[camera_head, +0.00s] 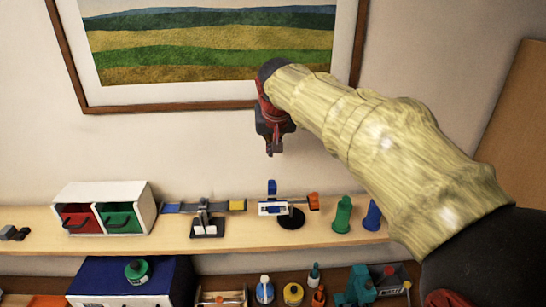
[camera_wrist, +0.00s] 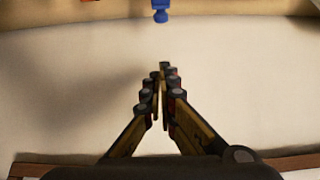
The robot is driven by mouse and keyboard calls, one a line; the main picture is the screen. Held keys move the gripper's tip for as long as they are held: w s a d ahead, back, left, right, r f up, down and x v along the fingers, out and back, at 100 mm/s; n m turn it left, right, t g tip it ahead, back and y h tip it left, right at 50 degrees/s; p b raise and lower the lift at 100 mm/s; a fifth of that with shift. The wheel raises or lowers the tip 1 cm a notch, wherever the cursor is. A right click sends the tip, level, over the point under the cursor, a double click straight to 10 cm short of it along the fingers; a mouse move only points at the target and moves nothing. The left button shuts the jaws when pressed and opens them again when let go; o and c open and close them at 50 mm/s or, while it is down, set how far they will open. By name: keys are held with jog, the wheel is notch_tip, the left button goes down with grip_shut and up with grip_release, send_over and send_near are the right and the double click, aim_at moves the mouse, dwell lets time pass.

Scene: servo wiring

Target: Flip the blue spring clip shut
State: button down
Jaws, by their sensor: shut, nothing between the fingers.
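The blue spring clip (camera_head: 272,187) stands upright at the left end of a small white and blue servo device (camera_head: 273,208) on the shelf. A blue part that looks like the clip (camera_wrist: 161,10) shows at the top edge of the wrist view. My gripper (camera_head: 271,151) hangs above the device, in front of the wall, clearly apart from the clip. Its fingertips (camera_wrist: 161,72) are together and hold nothing in the wrist view. The clip's hinge is too small to make out.
The device is on a round black base (camera_head: 292,220); an orange piece (camera_head: 313,201) is at its right. A grey stand with a bar (camera_head: 207,226) is to the left, green (camera_head: 342,214) and blue (camera_head: 372,215) pieces to the right. A framed picture (camera_head: 210,106) hangs behind.

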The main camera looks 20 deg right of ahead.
aim_at(272, 188)
jog(key=p+x, duration=0.1)
jog(key=x, duration=0.8)
jog(key=s, duration=0.2)
jog(key=s+f, duration=0.1)
jog(key=shift+s+a+p, duration=0.3)
jog(key=shift+a+p, duration=0.05)
jog(key=shift+s, duration=0.15)
jog(key=shift+w+f+b, duration=0.15)
jog(key=shift+w+b, duration=0.1)
jog(key=shift+b, duration=0.15)
